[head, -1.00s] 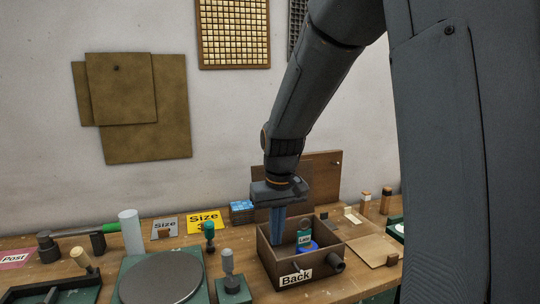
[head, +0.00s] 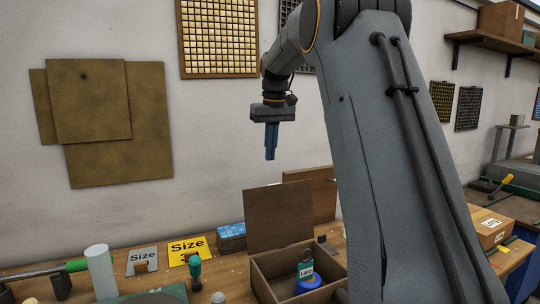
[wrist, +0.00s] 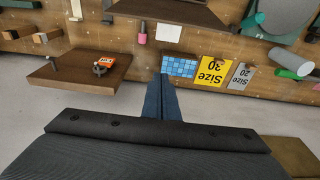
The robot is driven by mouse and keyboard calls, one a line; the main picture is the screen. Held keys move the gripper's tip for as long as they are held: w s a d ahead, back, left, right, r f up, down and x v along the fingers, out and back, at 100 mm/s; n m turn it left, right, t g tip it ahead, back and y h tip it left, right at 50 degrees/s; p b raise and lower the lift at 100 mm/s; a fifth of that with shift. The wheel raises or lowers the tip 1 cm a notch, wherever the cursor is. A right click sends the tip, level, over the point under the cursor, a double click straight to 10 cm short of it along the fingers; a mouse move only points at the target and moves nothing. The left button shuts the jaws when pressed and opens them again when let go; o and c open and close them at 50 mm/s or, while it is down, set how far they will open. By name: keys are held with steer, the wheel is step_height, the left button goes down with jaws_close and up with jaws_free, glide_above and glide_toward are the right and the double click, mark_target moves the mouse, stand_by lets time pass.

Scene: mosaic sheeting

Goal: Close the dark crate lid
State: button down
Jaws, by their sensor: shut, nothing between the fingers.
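The dark crate (head: 268,284) stands open on the bench in the head view, with its inside showing. Its brown lid (head: 278,217) stands upright along the crate's back edge. A green-labelled item (head: 305,270) and a blue ring (head: 308,284) lie inside the crate. My gripper (head: 270,157) hangs in the air above the lid's top edge, apart from it, fingers pointing down and shut on nothing. In the wrist view the shut fingers (wrist: 162,80) point toward the bench, and a dark brown panel (wrist: 172,12) at the top edge looks like the lid.
A second brown board (head: 322,190) stands behind the lid to the right. Blue tiles (head: 231,238), a yellow size card (head: 188,251) and a white cylinder (head: 100,272) are left of the crate.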

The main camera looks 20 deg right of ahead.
step_height(320, 180, down, 7)
steer(key=s+p, duration=0.2)
steer(key=p, duration=0.1)
steer(key=shift+s+f+p, duration=0.15)
steer(key=shift+s+p, duration=0.15)
steer(key=shift+s, duration=0.05)
